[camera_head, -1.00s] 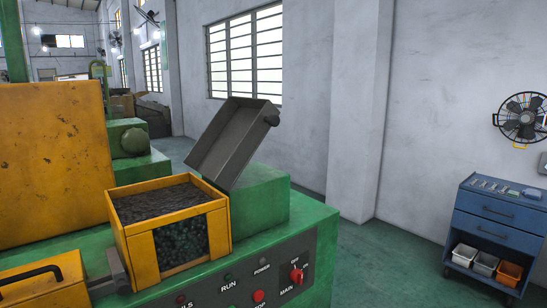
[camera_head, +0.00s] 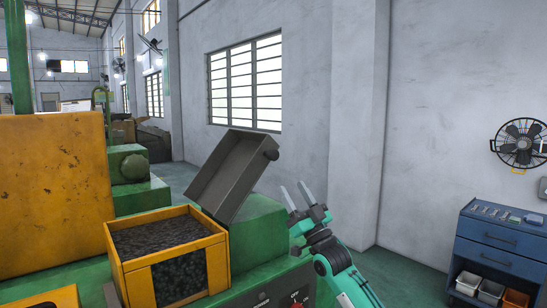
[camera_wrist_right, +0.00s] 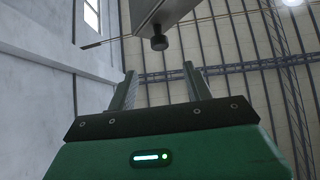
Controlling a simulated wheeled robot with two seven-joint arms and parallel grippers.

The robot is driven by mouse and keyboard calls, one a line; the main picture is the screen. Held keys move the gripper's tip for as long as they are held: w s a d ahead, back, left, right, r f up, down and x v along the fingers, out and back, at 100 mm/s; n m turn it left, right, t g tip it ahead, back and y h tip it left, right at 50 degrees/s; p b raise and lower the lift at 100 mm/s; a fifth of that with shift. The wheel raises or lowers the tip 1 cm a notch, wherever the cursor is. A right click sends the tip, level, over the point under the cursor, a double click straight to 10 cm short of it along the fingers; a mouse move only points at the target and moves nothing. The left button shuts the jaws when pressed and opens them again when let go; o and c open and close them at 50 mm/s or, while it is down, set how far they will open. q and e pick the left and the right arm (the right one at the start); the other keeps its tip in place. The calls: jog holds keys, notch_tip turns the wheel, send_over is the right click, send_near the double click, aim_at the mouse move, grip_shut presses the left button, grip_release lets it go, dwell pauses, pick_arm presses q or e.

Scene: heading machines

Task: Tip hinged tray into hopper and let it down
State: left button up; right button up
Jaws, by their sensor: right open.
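The grey hinged tray (camera_head: 231,180) is tilted up, its low end at the hopper's right rim and its high end up to the right. Its visible inside looks empty. A dark knob (camera_head: 271,154) sticks out at its high end. The hopper (camera_head: 178,267) is a yellow-framed box with dark small pieces (camera_head: 160,235) in it. My right gripper (camera_head: 296,192) is open and empty, right of the tray and below the knob, apart from it. In the right wrist view the knob (camera_wrist_right: 159,42) and tray (camera_wrist_right: 158,14) show beyond the open fingers (camera_wrist_right: 163,76). My left gripper is not in view.
The green machine body (camera_head: 262,235) carries the hopper and tray; a control panel (camera_head: 285,293) is at its front. A large yellow housing (camera_head: 55,190) stands at left. A blue tool cart (camera_head: 500,245) stands at far right. Floor between machine and cart is clear.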

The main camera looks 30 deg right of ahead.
aim_at(275, 157)
jog(key=shift+h, duration=0.3)
jog(key=p+x, duration=0.5)
jog(key=x, duration=0.6)
jog(key=shift+r+p, duration=0.1)
jog(key=shift+p, duration=0.25)
jog(key=shift+p+x, duration=0.35)
jog(key=shift+x, duration=0.45)
jog(key=shift+w, duration=0.1)
grip_shut()
jog(key=shift+f, duration=0.2)
